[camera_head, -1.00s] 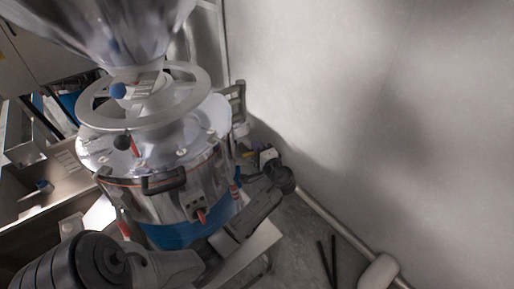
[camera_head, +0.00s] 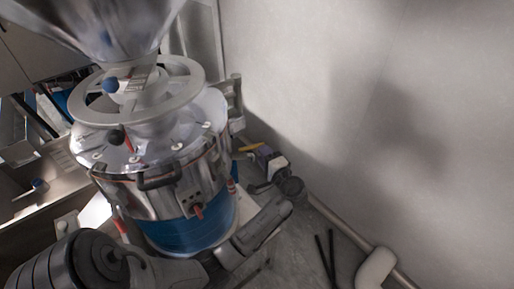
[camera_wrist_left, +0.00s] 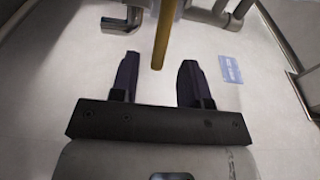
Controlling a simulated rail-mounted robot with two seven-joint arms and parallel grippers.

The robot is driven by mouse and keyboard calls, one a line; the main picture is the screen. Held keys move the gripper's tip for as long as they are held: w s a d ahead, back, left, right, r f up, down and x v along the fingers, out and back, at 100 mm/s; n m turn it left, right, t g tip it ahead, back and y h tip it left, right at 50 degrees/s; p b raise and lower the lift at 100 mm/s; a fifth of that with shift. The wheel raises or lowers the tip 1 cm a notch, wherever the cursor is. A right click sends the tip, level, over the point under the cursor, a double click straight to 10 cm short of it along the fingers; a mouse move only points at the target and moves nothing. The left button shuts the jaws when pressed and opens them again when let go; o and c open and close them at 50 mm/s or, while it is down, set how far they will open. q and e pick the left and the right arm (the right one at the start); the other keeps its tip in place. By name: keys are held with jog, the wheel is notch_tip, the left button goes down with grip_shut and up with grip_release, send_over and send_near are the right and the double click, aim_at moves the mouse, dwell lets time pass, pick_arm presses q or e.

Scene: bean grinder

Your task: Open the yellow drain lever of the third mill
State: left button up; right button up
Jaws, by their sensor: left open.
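The mill (camera_head: 168,190) is a steel drum with a blue lower band, a handwheel on top and a steel hopper above. The yellow lever (camera_head: 250,148) shows small behind its right side, near the wall. My left gripper (camera_head: 262,157) is beside the lever, its fingers small and partly unclear. In the left wrist view the yellow lever (camera_wrist_left: 163,38) is a straight bar coming down from the top edge. Its end lies between the two dark, open fingers of my left gripper (camera_wrist_left: 158,72) in the picture; I see no contact. The lever's pivot is out of view. My right gripper is not in view.
A pale wall (camera_head: 390,110) stands close on the right, with a pipe (camera_head: 376,268) along its foot. Grey fittings (camera_wrist_left: 205,12) sit near the lever in the left wrist view. A steel trough (camera_head: 45,190) lies left of the mill.

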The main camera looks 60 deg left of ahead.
pick_arm(q)
jog(key=d, duration=0.6)
jog(key=shift+d, duration=0.35)
jog(key=shift+c, duration=0.4)
